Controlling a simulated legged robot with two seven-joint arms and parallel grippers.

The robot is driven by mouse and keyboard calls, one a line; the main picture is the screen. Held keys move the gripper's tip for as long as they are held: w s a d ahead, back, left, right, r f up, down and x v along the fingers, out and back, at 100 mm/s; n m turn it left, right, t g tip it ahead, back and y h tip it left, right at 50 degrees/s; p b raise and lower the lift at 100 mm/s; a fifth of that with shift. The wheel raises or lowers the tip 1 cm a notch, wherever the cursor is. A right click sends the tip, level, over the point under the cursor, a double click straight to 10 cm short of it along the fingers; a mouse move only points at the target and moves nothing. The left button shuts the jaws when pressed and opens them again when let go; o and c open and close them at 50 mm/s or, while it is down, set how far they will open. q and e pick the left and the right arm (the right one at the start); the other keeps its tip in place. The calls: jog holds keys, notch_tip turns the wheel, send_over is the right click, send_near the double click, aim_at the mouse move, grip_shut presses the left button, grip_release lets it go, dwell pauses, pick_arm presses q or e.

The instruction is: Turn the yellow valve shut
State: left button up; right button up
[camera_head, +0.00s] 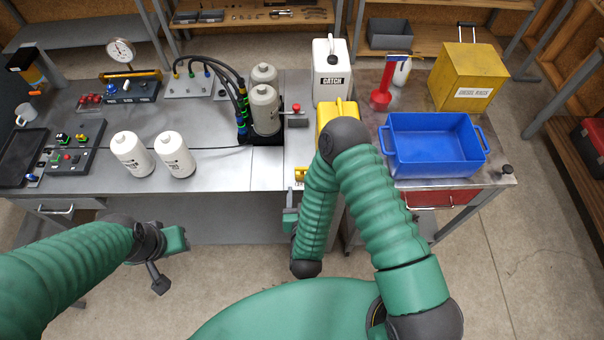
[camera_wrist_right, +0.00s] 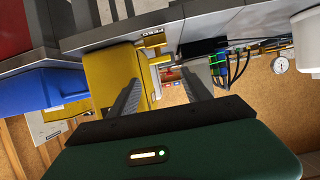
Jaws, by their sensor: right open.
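The yellow valve (camera_head: 300,174) is a small yellow handle at the bench's front edge, left of my right forearm. It also shows in the right wrist view (camera_wrist_right: 160,59), beside an upside-down FEED label. My right gripper (camera_head: 290,198) is below and in front of the valve, partly hidden by my arm. In the wrist view its two fingers (camera_wrist_right: 162,84) are apart and empty, with the handle beyond the gap between them, apart from the fingers. My left gripper (camera_head: 175,238) hangs in front of the bench at the left; its jaws are not clear.
A yellow can (camera_head: 337,110) stands behind my right arm. A blue bin (camera_head: 433,170) sits at the right. White canisters (camera_head: 176,154) and a red-handled part (camera_head: 296,108) are on the bench (camera_head: 220,172). The floor before the bench is clear at left.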

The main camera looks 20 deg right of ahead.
aim_at(302, 169)
jog(key=b+x, duration=0.3)
jog(key=x, duration=0.6)
jog(key=shift+w+d+f, duration=0.15)
jog(key=shift+w+f, duration=0.1)
jog(key=shift+w+d, duration=0.1)
jog(key=shift+w, duration=0.25)
jog(key=c, duration=1.1)
